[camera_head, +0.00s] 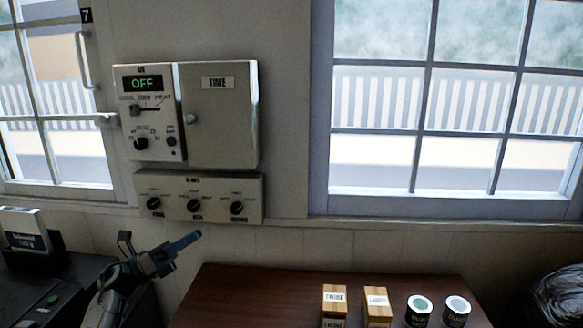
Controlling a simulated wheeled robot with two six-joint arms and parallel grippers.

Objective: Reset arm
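My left arm comes in from the lower left, and my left gripper (186,243) is held up in front of the wall, below the dial panel. Its blue fingers point up and to the right and show as one bar from the side, so the gap between them cannot be judged. Nothing is seen held in it. It looks clear of the table and the panel. My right gripper is not in view.
A control box (147,113) reading OFF and a cabinet door (218,115) marked TIME are on the wall above a dial panel (205,198). A brown table (250,296) holds two boxes (377,306) and two cans (456,309). A black bag (558,297) is far right.

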